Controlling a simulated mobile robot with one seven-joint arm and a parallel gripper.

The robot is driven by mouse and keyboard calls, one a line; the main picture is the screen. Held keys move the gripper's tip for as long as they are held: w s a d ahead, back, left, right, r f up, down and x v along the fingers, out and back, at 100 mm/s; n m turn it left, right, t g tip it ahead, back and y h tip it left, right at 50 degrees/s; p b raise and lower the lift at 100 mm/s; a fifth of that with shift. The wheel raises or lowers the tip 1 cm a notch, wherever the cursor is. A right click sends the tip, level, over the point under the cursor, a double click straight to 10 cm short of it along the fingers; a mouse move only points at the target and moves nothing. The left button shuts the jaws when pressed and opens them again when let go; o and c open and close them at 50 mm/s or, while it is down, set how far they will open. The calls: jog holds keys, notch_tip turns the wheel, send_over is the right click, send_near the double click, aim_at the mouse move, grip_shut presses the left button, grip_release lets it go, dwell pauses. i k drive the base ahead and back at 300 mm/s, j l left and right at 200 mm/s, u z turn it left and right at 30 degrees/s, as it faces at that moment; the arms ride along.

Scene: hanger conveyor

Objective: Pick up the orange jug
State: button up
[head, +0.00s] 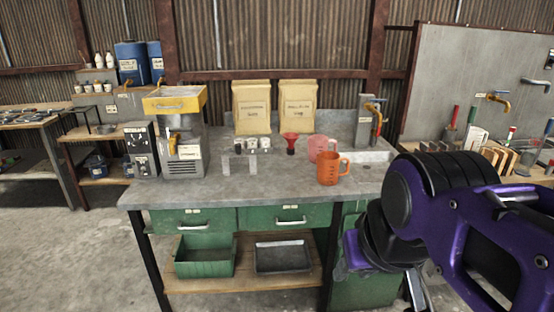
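The orange jug (328,168) stands upright on the grey worktop (190,193), near its front edge and right of the middle. Its handle points right. A pink jug (319,146) stands just behind it, partly hidden by it. My purple and black arm fills the lower right of the head view. What seems to be part of my gripper (417,291) shows at the bottom edge, low and to the right of the orange jug and well apart from it. Its fingertips are cut off or hidden, so its opening cannot be seen.
A red funnel (290,141) and small jars (252,144) stand left of the jugs. A sink (370,156) with a tap (375,109) is to the right. A yellow-topped machine (178,130) stands at left. The worktop's front left is clear.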

aim_at(328, 162)
jog(key=i+l+z, duration=0.25)
jog(key=i+z, duration=0.15)
jog(key=i, duration=0.3)
jog(key=i+z, duration=0.4)
jog(key=i, duration=0.35)
